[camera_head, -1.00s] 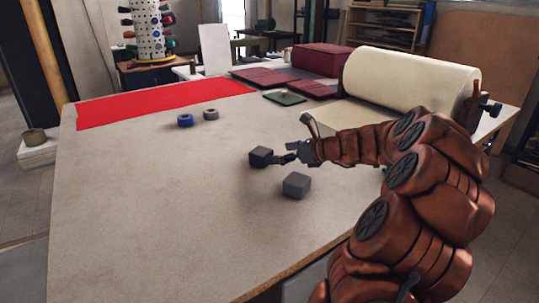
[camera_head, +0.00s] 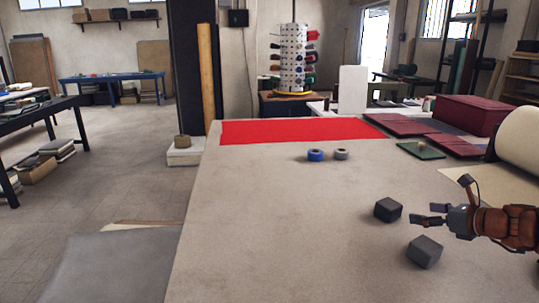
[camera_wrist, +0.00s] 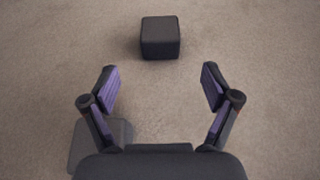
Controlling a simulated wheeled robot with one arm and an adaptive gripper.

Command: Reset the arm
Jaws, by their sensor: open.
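My gripper (camera_head: 432,214) is at the right of the head view, low over the table. It also shows in the wrist view (camera_wrist: 160,88), with its two fingers spread wide and nothing between them. A dark block (camera_head: 388,209) sits on the table just left of my fingertips; in the wrist view this dark block (camera_wrist: 160,38) lies ahead of the fingers, apart from them. A grey block (camera_head: 424,252) sits nearer, in front of my gripper. In the wrist view the grey block (camera_wrist: 88,146) is partly hidden by the left finger and the gripper body.
On the table (camera_head: 270,220) lie a red cloth (camera_head: 290,131), a blue tape roll (camera_head: 315,155) and a grey one (camera_head: 341,154). A green pad (camera_head: 421,150), dark red covers (camera_head: 400,124) and a cream roll (camera_head: 520,138) are at the right. The table's left half is clear.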

